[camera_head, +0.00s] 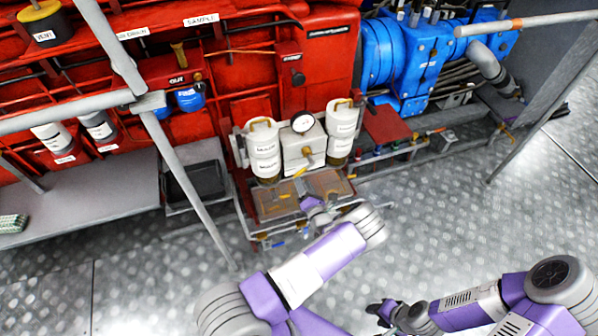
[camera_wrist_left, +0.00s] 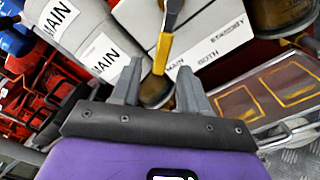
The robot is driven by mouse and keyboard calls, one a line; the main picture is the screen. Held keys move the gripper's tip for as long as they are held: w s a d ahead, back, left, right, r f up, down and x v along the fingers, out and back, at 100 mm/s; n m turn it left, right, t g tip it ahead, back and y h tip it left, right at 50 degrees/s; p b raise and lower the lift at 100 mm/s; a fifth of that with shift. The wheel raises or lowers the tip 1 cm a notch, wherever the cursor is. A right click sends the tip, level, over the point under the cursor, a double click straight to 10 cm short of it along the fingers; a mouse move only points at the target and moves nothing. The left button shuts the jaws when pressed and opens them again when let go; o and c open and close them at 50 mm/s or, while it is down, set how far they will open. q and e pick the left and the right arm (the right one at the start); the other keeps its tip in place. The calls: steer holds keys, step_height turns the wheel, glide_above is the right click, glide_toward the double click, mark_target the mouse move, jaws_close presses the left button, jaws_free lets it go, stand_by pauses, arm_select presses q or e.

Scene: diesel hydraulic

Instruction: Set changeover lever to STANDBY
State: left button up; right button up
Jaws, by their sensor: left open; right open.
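The changeover lever has a yellow handle (camera_wrist_left: 167,45), which also shows in the head view (camera_head: 300,172). It sits on a white box (camera_head: 304,148) between two white canisters. In the left wrist view, the box (camera_wrist_left: 205,35) carries the labels MAIN, BOTH and STANDBY. The handle's tip lies near MAIN, to the left of BOTH and STANDBY. My left gripper (camera_wrist_left: 157,78) is open, its fingers on either side of the handle's tip; contact cannot be told. In the head view it (camera_head: 316,204) is just below the box. My right gripper (camera_head: 380,311) is open and empty, low over the floor.
A brown tray (camera_head: 275,199) sits below. Grey railings (camera_head: 187,185) stand at the left. The metal floor (camera_head: 440,230) at the right is clear.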

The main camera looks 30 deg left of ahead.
mark_target(301, 174)
arm_select(q)
steer(key=shift+t, duration=0.3)
steer(key=b+x, duration=0.2)
steer(key=x, duration=0.5)
steer(key=shift+w, duration=0.4)
steer(key=shift+r, duration=0.1)
steer(key=shift+c, duration=0.3)
jaws_close()
